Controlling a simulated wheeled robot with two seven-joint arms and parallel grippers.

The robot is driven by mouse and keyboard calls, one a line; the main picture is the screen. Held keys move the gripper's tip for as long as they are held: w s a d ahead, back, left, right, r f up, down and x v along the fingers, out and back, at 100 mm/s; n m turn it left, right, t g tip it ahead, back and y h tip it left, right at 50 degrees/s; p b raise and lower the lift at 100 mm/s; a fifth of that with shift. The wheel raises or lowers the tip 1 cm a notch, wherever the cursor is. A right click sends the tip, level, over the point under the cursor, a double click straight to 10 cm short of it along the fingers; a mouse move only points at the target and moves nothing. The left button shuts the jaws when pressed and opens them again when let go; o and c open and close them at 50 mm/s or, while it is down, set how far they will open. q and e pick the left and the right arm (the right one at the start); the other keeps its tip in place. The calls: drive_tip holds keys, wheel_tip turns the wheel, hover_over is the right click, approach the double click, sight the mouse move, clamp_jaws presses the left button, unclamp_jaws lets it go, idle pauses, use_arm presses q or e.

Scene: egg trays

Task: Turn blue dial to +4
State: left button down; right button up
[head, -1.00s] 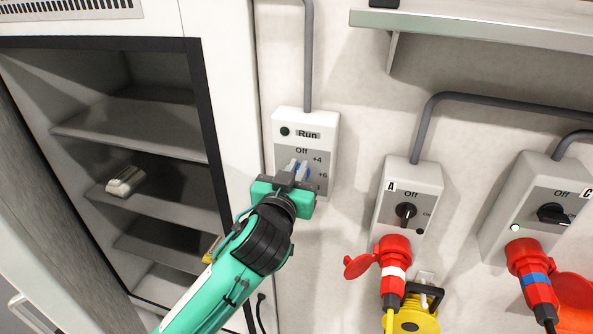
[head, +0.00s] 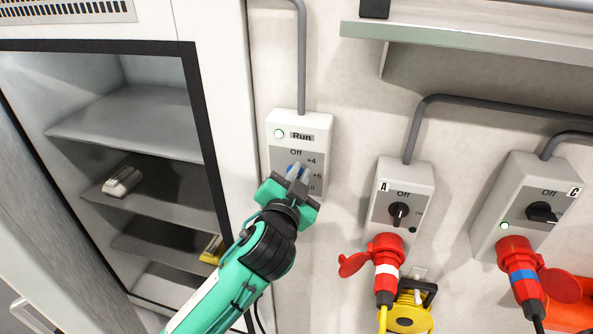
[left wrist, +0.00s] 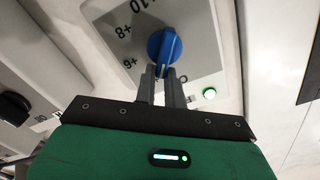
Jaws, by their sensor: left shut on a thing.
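The blue dial (head: 293,168) is on a grey-white box (head: 300,121) labelled "Run", with Off, +4 and +6 marks around it. My left gripper (head: 298,174) is shut on the dial's grip, its arm reaching up from below. In the left wrist view, both fingers (left wrist: 163,80) pinch the grip of the blue dial (left wrist: 160,42). The +6, +8 and 10 marks show there; Off and +4 do not. I cannot tell exactly which mark the dial points at. My right gripper is out of view.
An open cabinet with shelves (head: 130,130) stands to the left. Switch boxes A (head: 385,177) and C (head: 510,180) with red plugs are to the right. A metal shelf (head: 450,43) juts out above them.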

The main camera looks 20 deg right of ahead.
use_arm(q)
drive_tip(key=shift+d+f+m, duration=0.1)
drive_tip(key=shift+f+m, duration=0.45)
drive_tip(key=shift+m, duration=0.35)
drive_tip(key=c, duration=1.5)
unclamp_jaws()
drive_tip(key=shift+r, duration=0.15)
drive_tip(key=shift+r, duration=0.1)
